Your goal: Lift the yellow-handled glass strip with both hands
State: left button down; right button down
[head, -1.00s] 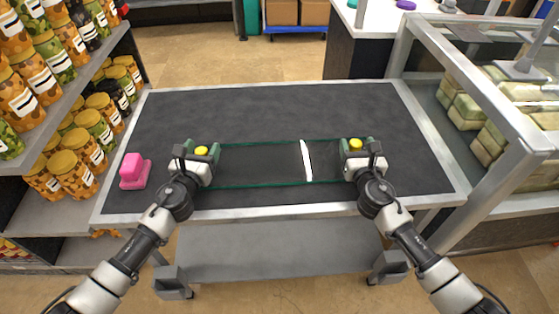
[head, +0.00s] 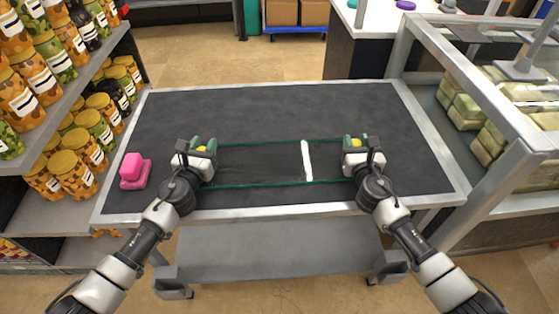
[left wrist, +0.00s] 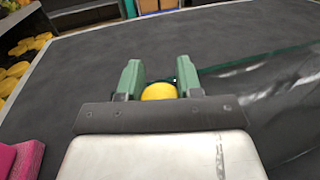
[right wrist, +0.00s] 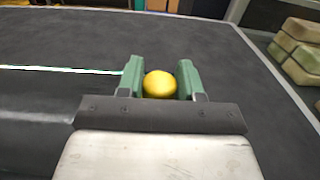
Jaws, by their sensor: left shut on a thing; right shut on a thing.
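The clear glass strip (head: 260,165) with green edges lies across the middle of the dark table top in the head view; I cannot tell whether it touches the surface. A white stripe (head: 307,160) crosses it right of centre. My left gripper (head: 203,146) is shut on the left yellow handle (left wrist: 159,91), which sits between its green fingers in the left wrist view. My right gripper (head: 355,143) is shut on the right yellow handle (right wrist: 160,84), seen between its fingers in the right wrist view. The fingers partly hide both handles.
A pink block-like object (head: 134,170) stands on the table (head: 280,105) at the left. Shelves of jars (head: 75,170) stand to the left. A glass-sided case (head: 480,100) with pale green blocks stands to the right. The far part of the table is clear.

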pick_arm(q)
jog(key=shift+w+r, duration=0.15)
jog(key=shift+r, duration=0.1)
pick_arm(e)
jog(key=shift+w+r, duration=0.15)
jog(key=shift+r, duration=0.15)
pick_arm(q)
jog(key=shift+r+p, duration=0.15)
jog(key=shift+p, duration=0.15)
pick_arm(e)
jog(key=shift+r, duration=0.1)
